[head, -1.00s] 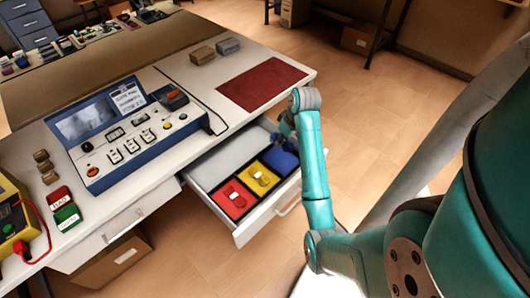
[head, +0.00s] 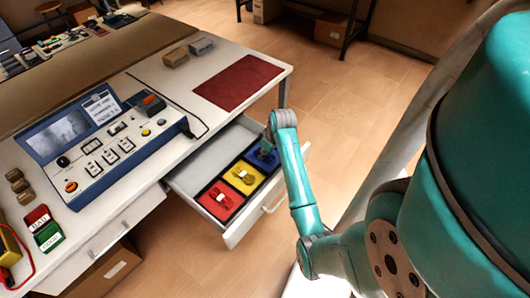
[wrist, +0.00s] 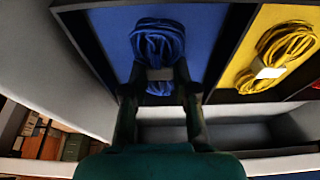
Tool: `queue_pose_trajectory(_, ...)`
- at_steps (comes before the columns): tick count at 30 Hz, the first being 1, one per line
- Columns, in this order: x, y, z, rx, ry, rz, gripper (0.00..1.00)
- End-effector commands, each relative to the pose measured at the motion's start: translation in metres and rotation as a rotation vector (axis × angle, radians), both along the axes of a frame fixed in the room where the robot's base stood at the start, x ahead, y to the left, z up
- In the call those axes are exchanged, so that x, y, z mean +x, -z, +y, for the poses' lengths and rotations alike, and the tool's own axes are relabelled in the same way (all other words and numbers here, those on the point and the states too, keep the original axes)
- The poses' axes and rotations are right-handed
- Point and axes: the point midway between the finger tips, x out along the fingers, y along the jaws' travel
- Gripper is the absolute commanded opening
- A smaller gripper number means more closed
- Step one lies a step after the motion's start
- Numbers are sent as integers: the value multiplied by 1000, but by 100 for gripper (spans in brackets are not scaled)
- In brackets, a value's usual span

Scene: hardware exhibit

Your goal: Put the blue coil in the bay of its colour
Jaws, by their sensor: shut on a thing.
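The blue coil (wrist: 158,42) is a bundle of blue cable with a grey band. My gripper (wrist: 159,80) is shut on it at the band in the wrist view. The coil is over the blue bay (wrist: 108,22) of the open drawer, within its dark walls. I cannot tell whether it touches the bay floor. In the head view my gripper (head: 268,148) is down at the blue bay (head: 272,164) and hides most of the coil.
The yellow bay beside it holds a yellow coil (head: 243,175), and the red bay holds a red coil (head: 219,198). The drawer's rear compartment (head: 207,160) looks empty. A blue-framed console (head: 105,140) and a red mat (head: 238,81) are on the tabletop.

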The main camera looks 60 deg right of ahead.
Motion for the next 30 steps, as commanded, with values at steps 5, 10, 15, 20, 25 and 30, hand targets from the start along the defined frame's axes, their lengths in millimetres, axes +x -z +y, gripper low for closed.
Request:
queue_pose_trajectory(5, 0, 0, 0, 0, 0, -1, 0)
queue_pose_trajectory(10, 0, 4, 0, 0, 0, -1, 0)
queue_pose_trajectory(15, 0, 10, 0, 1, 1, 1, 0)
queue_pose_trajectory(20, -1, 15, 2, 5, 1, 3, 33)
queue_pose_trajectory(25, -2, 16, 2, 6, 0, 3, 53)
queue_pose_trajectory(30, -2, 16, 2, 6, 0, 3, 53)
